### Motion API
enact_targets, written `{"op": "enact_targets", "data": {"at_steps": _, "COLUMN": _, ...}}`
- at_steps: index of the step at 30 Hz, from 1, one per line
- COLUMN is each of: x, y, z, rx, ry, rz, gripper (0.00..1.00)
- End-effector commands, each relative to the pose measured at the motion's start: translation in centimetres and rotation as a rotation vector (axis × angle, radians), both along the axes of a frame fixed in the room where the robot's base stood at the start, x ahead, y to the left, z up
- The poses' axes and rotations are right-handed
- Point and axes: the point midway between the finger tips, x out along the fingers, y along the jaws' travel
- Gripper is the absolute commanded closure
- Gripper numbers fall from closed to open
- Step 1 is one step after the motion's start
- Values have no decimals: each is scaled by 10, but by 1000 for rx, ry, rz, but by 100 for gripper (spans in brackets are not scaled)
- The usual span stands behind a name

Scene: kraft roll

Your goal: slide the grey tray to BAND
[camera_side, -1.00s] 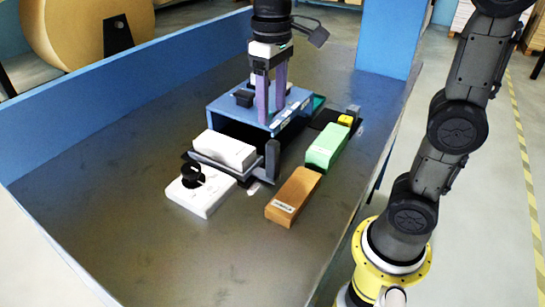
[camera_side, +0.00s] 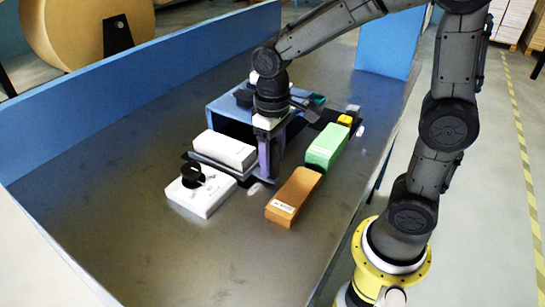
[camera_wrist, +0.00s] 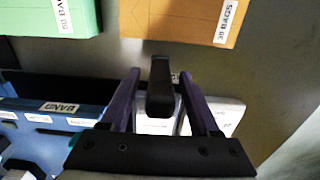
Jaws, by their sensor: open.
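The grey tray (camera_side: 240,178) sticks out of the front of the blue housing (camera_side: 228,105) in the side view, with a white block (camera_side: 224,149) on it. Its dark upright post (camera_wrist: 160,85) stands between my fingers in the wrist view; the gripper mostly hides it in the side view. My gripper (camera_side: 270,165) is open, with its purple fingers pointing down at the tray's right front corner. In the wrist view (camera_wrist: 160,105) a finger is on each side of the post, with gaps visible. A BAND label (camera_wrist: 57,107) is on the housing.
A green box (camera_side: 327,146) and a brown box (camera_side: 293,196) stand close to the right. A white base with a black knob (camera_side: 207,197) lies just in front of the tray. A yellow piece (camera_side: 345,120) is farther back. The front left of the table is clear.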

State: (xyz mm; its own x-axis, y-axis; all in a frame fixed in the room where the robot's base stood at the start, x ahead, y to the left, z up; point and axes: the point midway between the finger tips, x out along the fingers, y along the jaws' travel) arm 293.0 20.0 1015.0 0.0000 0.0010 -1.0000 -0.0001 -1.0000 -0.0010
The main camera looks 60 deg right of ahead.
Motion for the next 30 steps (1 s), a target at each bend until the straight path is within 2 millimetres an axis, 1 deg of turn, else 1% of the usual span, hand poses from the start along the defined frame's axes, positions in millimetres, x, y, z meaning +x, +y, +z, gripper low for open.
{"op": "enact_targets", "data": {"at_steps": 6, "x": 0, "y": 0, "z": 0, "rx": 0, "ry": 0, "rz": 0, "gripper": 38}}
{"op": "enact_targets", "data": {"at_steps": 7, "x": 0, "y": 0, "z": 0, "rx": 0, "ry": 0, "rz": 0, "gripper": 39}}
{"op": "enact_targets", "data": {"at_steps": 11, "x": 0, "y": 0, "z": 0, "rx": 0, "ry": 0, "rz": 0, "gripper": 63}}
{"op": "enact_targets", "data": {"at_steps": 12, "x": 0, "y": 0, "z": 0, "rx": 0, "ry": 0, "rz": 0, "gripper": 70}}
{"op": "enact_targets", "data": {"at_steps": 14, "x": 0, "y": 0, "z": 0, "rx": 0, "ry": 0, "rz": 0, "gripper": 81}}
{"op": "enact_targets", "data": {"at_steps": 15, "x": 0, "y": 0, "z": 0, "rx": 0, "ry": 0, "rz": 0, "gripper": 88}}
{"op": "enact_targets", "data": {"at_steps": 17, "x": 0, "y": 0, "z": 0, "rx": 0, "ry": -1, "rz": 0, "gripper": 99}}
{"op": "enact_targets", "data": {"at_steps": 18, "x": 0, "y": 0, "z": 0, "rx": 0, "ry": -1, "rz": 0, "gripper": 100}}
{"op": "enact_targets", "data": {"at_steps": 30, "x": 0, "y": 0, "z": 0, "rx": 1, "ry": -1, "rz": 0, "gripper": 100}}
